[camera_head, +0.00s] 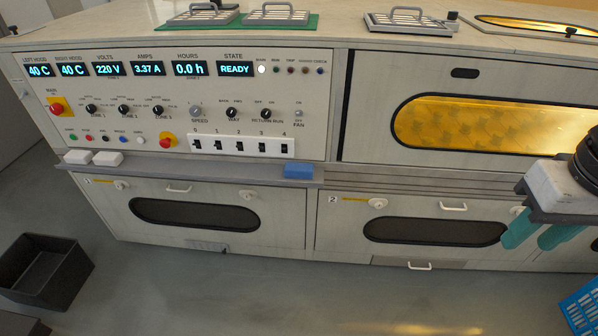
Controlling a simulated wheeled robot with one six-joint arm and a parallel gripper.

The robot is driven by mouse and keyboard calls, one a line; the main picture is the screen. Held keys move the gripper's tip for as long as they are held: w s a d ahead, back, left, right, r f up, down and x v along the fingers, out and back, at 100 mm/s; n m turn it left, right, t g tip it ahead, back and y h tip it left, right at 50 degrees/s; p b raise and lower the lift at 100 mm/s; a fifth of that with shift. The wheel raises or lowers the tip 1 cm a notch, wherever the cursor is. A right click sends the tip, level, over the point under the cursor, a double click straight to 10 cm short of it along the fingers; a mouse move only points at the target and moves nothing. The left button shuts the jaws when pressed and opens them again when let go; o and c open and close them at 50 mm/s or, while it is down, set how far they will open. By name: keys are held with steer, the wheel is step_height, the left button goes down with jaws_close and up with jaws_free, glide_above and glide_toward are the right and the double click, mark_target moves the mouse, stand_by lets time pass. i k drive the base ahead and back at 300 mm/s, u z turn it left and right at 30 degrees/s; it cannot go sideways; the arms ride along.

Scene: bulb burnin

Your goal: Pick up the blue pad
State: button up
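The blue pad (298,171) is a small blue block. It lies on the narrow grey ledge (240,176) along the machine's front, below the row of numbered switches and near the ledge's right end. My gripper (532,238) is at the right edge of the picture, with teal fingers pointing down. It is well to the right of the pad and apart from it. Two teal fingers show with a gap between them, and I see nothing held there. Part of the gripper and arm is cut off by the picture edge.
Two white blocks (93,158) lie on the ledge's left end. The control panel (175,107) with knobs and red buttons rises behind the ledge. A dark bin (45,270) stands on the floor at left, a blue crate (582,305) at lower right. The floor between is clear.

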mark_target(298, 171)
steer(key=u, duration=0.65)
steer(key=i, duration=0.9)
steer(key=u, duration=0.5)
